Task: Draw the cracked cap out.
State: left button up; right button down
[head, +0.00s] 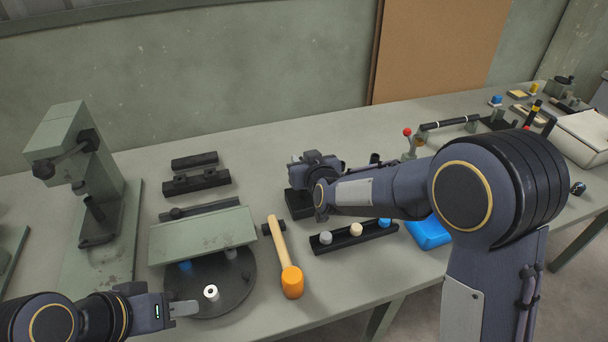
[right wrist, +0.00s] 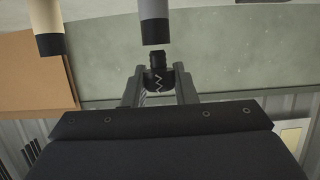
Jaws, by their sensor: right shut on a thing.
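The cracked cap (right wrist: 158,84) is a small black piece with a white zigzag line and a narrower stub on top, in the right wrist view. My right gripper (right wrist: 159,74) is shut on it, one finger on each side. In the head view my right gripper (head: 318,178) is over a black block (head: 299,205), and the cap is hidden there. In the wrist view a grey rod (right wrist: 154,22) with a dark end lies just above the stub, with a thin gap between them in the picture. My left gripper (head: 184,309) is beside the dark round plate (head: 236,303); its jaw opening is unclear.
A black rack (head: 343,243) holds grey, cream and blue pegs. An orange-headed mallet (head: 291,280) lies left of it. A blue tray (head: 428,232) is partly behind my right arm. A green press (head: 84,165) stands at left. A cream rod (right wrist: 46,25) shows in the wrist view.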

jog(key=shift+r+p, duration=0.85)
jog(key=shift+r, duration=0.35)
